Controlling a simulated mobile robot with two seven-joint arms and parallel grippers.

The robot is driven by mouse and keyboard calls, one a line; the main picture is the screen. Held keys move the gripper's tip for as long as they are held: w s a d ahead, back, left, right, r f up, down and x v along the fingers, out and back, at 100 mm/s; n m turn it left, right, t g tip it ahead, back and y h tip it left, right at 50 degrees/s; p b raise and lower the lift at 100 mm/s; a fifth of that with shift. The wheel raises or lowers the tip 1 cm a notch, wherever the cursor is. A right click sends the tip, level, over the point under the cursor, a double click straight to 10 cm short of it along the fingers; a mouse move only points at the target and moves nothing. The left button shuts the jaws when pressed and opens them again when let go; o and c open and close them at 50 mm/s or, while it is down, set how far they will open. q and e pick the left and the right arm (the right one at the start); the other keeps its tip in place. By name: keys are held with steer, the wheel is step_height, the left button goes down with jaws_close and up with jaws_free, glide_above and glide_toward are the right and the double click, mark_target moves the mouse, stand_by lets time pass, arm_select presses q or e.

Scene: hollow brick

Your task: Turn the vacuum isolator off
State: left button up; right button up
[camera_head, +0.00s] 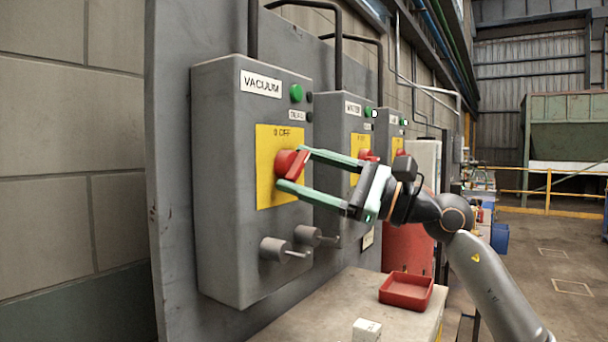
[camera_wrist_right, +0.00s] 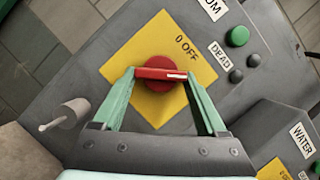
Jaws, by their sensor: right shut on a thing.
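The vacuum isolator is a red rotary knob (camera_head: 290,163) on a yellow plate (camera_head: 265,190) marked "0 OFF", on a grey box (camera_head: 225,150) labelled "VACUUM". In the right wrist view, the knob (camera_wrist_right: 158,88) has a red bar handle (camera_wrist_right: 155,73) with a white mark at its right end. That mark is clockwise of the "0 OFF" text. My right gripper (camera_head: 291,168) is shut on the handle, with one green finger at each end of the bar; it also shows in the right wrist view (camera_wrist_right: 159,75). My left gripper is not in view.
A green lamp (camera_head: 296,93) and a "DEAD" label (camera_wrist_right: 220,54) are on the vacuum box. Two grey knobs (camera_head: 275,249) stick out below the yellow plate. A "WATER" box (camera_head: 335,130) stands beside it. A red tray (camera_head: 407,291) and white block (camera_head: 367,330) are on the bench.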

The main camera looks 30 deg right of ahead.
steer(key=n, duration=0.1)
steer(key=n+g+p, duration=0.1)
steer(key=n, duration=0.1)
steer(key=n+g, duration=0.1)
steer(key=n, duration=0.1)
steer(key=shift+d+r+y, duration=0.15)
steer(key=shift+r+y, duration=0.15)
steer(key=shift+r, duration=0.05)
steer(key=shift+w+r+n+g+h+p, duration=0.15)
steer(key=shift+n+g+p, duration=0.45)
steer(key=shift+n, duration=0.65)
steer(key=shift+s+f+n+g+h+p, duration=0.1)
steer(key=shift+n+g+h+p, duration=0.25)
steer(key=shift+n+p, duration=0.7)
steer(key=shift+n, duration=0.4)
steer(key=o, duration=1.1)
steer(key=b+v, duration=0.4)
steer(key=v, duration=0.8)
steer(key=shift+d+b, duration=0.3)
steer(key=shift+b, duration=0.05)
